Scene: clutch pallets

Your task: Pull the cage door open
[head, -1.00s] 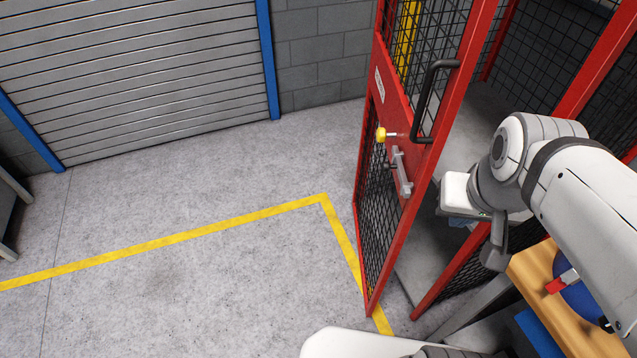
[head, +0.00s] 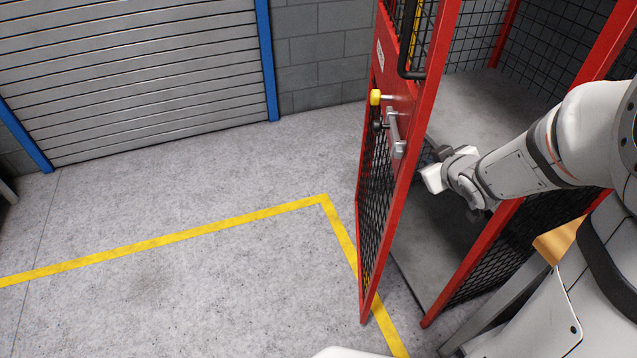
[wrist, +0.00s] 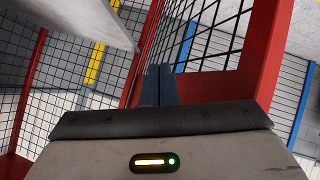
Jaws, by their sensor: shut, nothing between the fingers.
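The cage door (head: 402,190) is a red frame with black mesh, standing partly open in the head view. It carries a black pull handle (head: 412,45), a grey latch handle (head: 396,132) and a yellow knob (head: 375,97). My gripper (head: 424,160) is in the gap just right of the door's near edge, on the cage side and below the black handle. Its fingers are mostly hidden there. In the wrist view the dark fingers (wrist: 158,85) are shut and empty, in front of red frame and mesh. I cannot tell whether they touch the door.
The red cage post (head: 475,250) stands right of the opening, close under my arm. A wooden surface (head: 560,240) is at the right. The grey floor (head: 190,220) left of the door is clear, with a yellow line (head: 200,225). A roller shutter (head: 130,80) is behind.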

